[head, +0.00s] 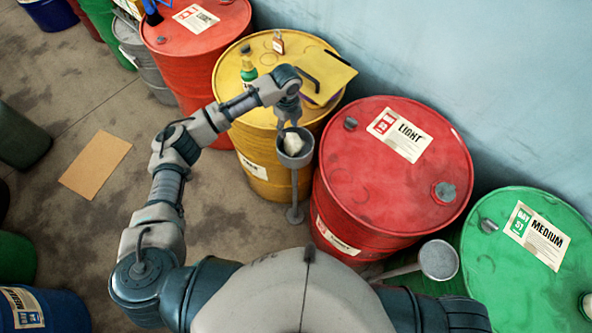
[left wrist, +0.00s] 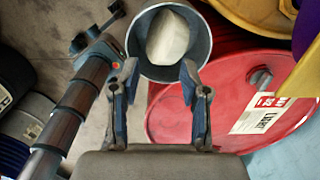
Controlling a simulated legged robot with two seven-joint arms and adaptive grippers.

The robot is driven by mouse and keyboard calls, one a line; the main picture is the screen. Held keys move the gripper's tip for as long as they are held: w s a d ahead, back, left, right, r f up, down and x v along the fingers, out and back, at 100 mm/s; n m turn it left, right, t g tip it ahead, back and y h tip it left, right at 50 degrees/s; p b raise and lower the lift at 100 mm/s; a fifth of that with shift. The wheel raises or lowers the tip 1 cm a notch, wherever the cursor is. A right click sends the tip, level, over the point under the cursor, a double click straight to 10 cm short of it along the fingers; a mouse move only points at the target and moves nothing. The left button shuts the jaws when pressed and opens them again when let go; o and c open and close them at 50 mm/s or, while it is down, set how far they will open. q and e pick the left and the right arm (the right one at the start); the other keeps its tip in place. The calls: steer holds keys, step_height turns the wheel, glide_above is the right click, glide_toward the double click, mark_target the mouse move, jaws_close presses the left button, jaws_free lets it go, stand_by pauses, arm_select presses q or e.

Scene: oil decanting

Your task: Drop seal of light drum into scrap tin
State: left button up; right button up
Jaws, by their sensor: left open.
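The light drum (head: 385,207) is red with a white LIGHT label. It carries a small grey fitting (head: 350,123) near its left edge and a round grey fitting (head: 444,191) near its right edge. I cannot tell which, if either, is the seal. A grey cup, likely the scrap tin (head: 295,160), stands on a thin post left of the drum. A pale crumpled lump (left wrist: 172,36) lies inside it. My left gripper (left wrist: 158,82) is open above the cup's rim, fingers apart with nothing between them. My right gripper is out of view.
A yellow drum (head: 253,138) behind the cup bears a green bottle (head: 249,72) and a yellow folder (head: 325,79). A green MEDIUM drum (head: 500,265) stands right. Cardboard (head: 96,165) lies on open floor.

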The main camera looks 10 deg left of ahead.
arm_select(q)
step_height(320, 180, up, 12)
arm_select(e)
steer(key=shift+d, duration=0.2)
arm_select(q)
steer(key=shift+w, duration=0.1)
stand_by(0.3)
